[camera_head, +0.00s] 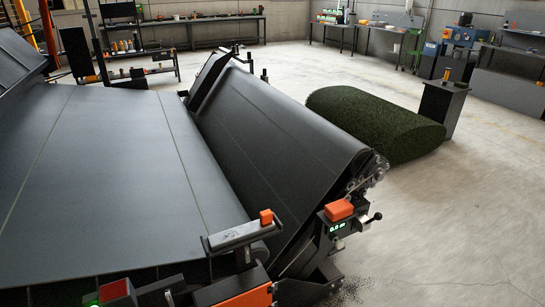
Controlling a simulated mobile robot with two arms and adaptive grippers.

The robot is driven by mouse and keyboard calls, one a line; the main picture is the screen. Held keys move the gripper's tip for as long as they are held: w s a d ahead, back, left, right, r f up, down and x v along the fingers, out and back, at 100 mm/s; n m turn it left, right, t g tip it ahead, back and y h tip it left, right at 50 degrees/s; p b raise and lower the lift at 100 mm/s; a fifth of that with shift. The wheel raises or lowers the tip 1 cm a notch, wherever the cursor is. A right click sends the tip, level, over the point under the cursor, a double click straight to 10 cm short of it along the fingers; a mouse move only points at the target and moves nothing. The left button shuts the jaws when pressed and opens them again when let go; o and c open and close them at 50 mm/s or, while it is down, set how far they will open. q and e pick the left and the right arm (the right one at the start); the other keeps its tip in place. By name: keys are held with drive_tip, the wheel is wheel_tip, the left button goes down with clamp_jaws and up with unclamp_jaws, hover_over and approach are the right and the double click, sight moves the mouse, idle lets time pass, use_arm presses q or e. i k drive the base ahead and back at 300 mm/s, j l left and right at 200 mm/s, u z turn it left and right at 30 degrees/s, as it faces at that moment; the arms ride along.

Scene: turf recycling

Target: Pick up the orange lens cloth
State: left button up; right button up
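An orange, folded-looking piece (338,210) lies on top of a dark counter box (337,228) at the front right corner of the machine; it looks like the orange lens cloth. The box has a green lit display. A smaller orange block (266,217) sits on a grey metal bar further left, and I cannot tell what it is. I make out neither of my grippers in this view.
Wide black belts (110,170) and a sloped black panel (275,140) fill the left and middle. A lever with a black knob (372,219) sticks out beside the counter box. A green turf roll (375,122) lies behind. Concrete floor (450,210) on the right is clear.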

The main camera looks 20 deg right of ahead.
sight(339, 209)
drive_tip(key=z, duration=1.25)
